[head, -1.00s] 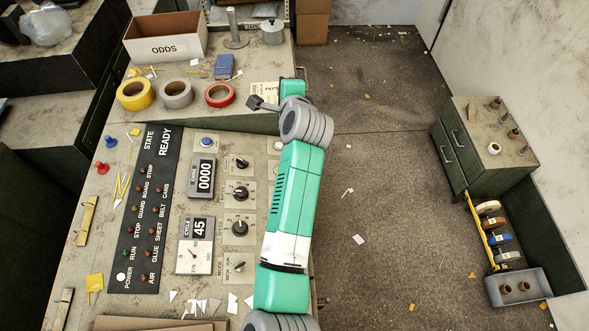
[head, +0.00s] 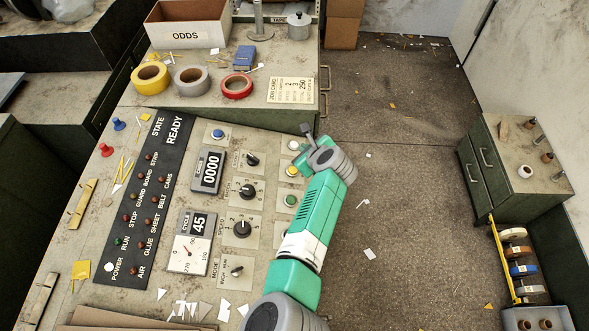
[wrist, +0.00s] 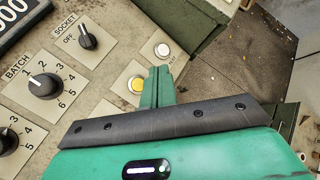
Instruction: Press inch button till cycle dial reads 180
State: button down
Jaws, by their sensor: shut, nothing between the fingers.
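The cycle dial (head: 190,255) is a white gauge on the sloped console, with a readout (head: 199,225) above it showing 45. At the console's right side are a white button (head: 293,145), a yellow button (head: 292,170) and a green button (head: 291,200); their labels are too small to read. A blue button (head: 217,134) is at the upper left. I cannot tell which is the inch button. My gripper (head: 305,129) is shut and empty near the white button. In the wrist view its fingers (wrist: 158,84) overlap the area between yellow (wrist: 137,84) and white (wrist: 162,49) buttons; contact cannot be told.
The mode knob (head: 236,271) is marked INCH and RUN. A counter (head: 208,171) reads 0000. The state panel (head: 156,190) reads READY. Tape rolls (head: 191,80), a job card (head: 292,91) and an ODDS box (head: 187,36) stand behind. Floor to the right is mostly clear.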

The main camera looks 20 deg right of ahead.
jog(key=shift+f, duration=0.15)
jog(key=b, duration=0.8)
send_over(296, 175)
jog(key=f, duration=0.8)
jog(key=shift+s+d, duration=0.2)
jog(key=shift+d, duration=0.05)
jog(key=shift+a+f, duration=0.1)
dwell(0.6)
jog(key=shift+w+a+f, duration=0.1)
jog(key=shift+f, duration=0.35)
jog(key=shift+a+f+b, duration=0.1)
jog(key=shift+f+b, duration=0.35)
jog(key=shift+b, duration=0.05)
dwell(0.5)
jog(key=shift+d+r+p, duration=0.2)
jog(key=shift+r+p, duration=0.7)
jog(key=shift+p, duration=0.05)
